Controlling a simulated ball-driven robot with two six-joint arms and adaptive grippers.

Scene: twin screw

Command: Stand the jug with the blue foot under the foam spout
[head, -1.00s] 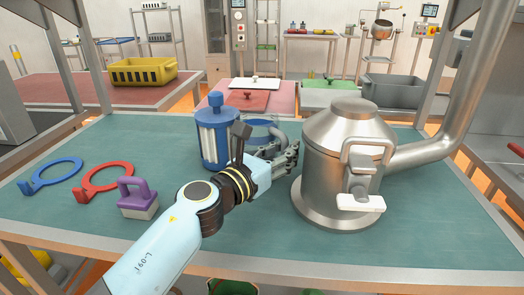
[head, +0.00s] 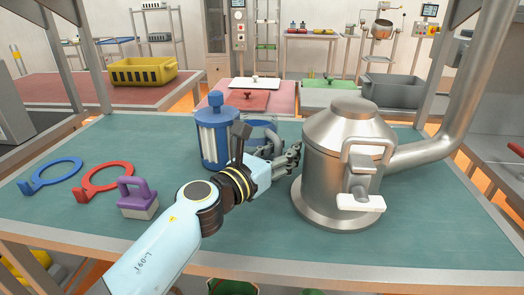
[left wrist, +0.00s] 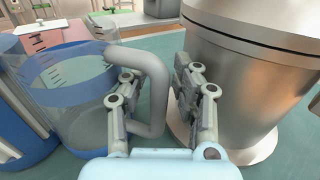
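A clear jug with a blue rim (head: 262,127) and grey handle stands on the table, partly hidden behind my left gripper in the head view. In the left wrist view the jug (left wrist: 75,95) is at the left, with blue at its foot. Its grey handle (left wrist: 155,85) lies between the two fingers. My left gripper (left wrist: 160,108) is open around the handle, with a gap visible on the right side. It also shows in the head view (head: 286,160). A steel vessel (head: 335,180) stands just right of it, with a front fitting and white piece (head: 360,203). I cannot tell whether this is the foam spout. My right gripper is out of view.
A blue-and-clear canister (head: 214,142) stands left of the jug. A blue ring (head: 57,171), a red ring (head: 108,175) and a purple-handled block (head: 138,198) lie at the left. The steel vessel leaves little room right of my gripper.

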